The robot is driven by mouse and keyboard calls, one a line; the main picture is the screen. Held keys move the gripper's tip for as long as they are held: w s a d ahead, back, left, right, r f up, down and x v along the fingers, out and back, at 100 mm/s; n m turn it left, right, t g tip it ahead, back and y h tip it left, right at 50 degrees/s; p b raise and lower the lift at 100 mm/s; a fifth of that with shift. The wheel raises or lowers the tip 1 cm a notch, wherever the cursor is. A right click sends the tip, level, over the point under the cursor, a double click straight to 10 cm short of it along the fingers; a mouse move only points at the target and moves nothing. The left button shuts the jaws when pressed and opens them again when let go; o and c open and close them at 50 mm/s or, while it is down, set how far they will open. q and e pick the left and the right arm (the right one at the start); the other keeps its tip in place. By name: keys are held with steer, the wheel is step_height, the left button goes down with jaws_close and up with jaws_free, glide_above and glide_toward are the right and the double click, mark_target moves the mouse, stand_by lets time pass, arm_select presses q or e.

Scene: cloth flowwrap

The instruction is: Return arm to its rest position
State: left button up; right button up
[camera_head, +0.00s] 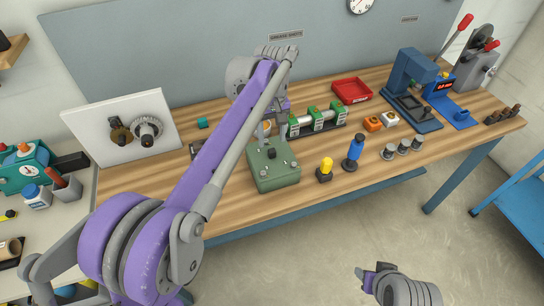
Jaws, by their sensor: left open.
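My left arm comes in from the lower left and reaches across the wooden workbench (235,203). My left gripper (272,128) is beyond the arm's far wrist, just above and behind a green box with knobs (275,168). It is open; its fingers are small and partly hidden by the arm links, so I cannot tell whether they touch anything. Part of my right arm shows at the bottom right, over the floor, with what looks like my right gripper (368,277) pointing left. Its jaws are too unclear to read.
A green-ended fixture (318,122), red tray (352,90), yellow-topped piece (325,170) and blue bottle-shaped piece (354,152) stand near the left gripper. Blue presses (412,80) are at the right. A white panel (107,120) stands left.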

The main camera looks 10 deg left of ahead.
arm_select(q)
step_height(320, 180, up, 6)
steer(key=s+a+f+m+t+p, duration=0.2)
steer(key=s+a+m+t, duration=0.15)
steer(key=s, duration=0.85)
steer(key=s+a+f+m+t+p, duration=0.1)
steer(key=s+a+f+m+t, duration=0.1)
steer(key=s+f, duration=0.9)
steer(key=s+m, duration=0.1)
steer(key=s, duration=0.2)
steer(key=shift+s+a+p, duration=0.35)
